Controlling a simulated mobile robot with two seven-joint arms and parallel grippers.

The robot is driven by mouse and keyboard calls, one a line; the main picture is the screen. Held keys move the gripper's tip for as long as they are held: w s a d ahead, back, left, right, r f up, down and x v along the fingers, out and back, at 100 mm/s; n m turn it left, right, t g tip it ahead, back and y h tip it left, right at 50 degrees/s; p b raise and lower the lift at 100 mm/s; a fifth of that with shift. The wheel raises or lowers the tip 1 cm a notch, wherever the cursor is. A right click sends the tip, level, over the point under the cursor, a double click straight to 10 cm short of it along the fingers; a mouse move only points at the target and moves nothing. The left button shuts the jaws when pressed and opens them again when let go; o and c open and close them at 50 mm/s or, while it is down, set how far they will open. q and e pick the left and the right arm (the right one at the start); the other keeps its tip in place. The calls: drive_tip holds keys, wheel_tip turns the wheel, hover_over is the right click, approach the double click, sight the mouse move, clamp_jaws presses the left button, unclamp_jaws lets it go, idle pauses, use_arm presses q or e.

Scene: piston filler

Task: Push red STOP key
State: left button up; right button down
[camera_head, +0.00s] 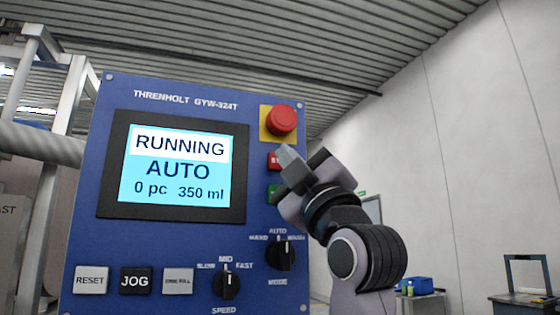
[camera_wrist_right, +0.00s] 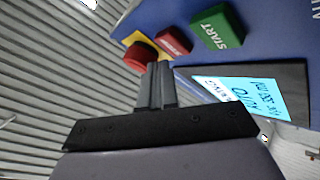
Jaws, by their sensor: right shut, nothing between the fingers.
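The red STOP key (camera_head: 273,160) sits on the blue control panel (camera_head: 180,88), below the red mushroom button and above the green key. My right gripper (camera_head: 287,157) is shut and empty in front of it and covers most of it. In the right wrist view, the red STOP key (camera_wrist_right: 174,41) shows whole just beyond the tips of my shut right gripper (camera_wrist_right: 160,66). I cannot tell whether the tips touch it. My left gripper is not in view.
The red mushroom button (camera_head: 282,120) on a yellow plate is close above the fingertips. The green START key (camera_wrist_right: 217,27) is beside the STOP key. The screen (camera_head: 174,170) reads RUNNING, AUTO, 0 pc, 350 ml. Knobs and the JOG key (camera_head: 136,281) are lower down.

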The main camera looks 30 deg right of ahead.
drive_tip(key=shift+w, duration=0.15)
idle(0.3)
drive_tip(key=shift+w+d, duration=0.1)
drive_tip(key=shift+w, duration=0.15)
drive_tip(key=shift+w+d+p, duration=0.1)
drive_tip(key=shift+w+p, duration=0.2)
drive_tip(key=shift+w, duration=0.15)
idle(0.6)
drive_tip(key=shift+s, duration=0.85)
drive_tip(key=shift+a, duration=0.2)
drive_tip(key=s, duration=0.2)
drive_tip(key=s+a, duration=0.1)
drive_tip(key=s, duration=0.1)
drive_tip(key=shift+s+b, duration=0.3)
drive_tip(key=shift+s, duration=0.1)
idle(0.6)
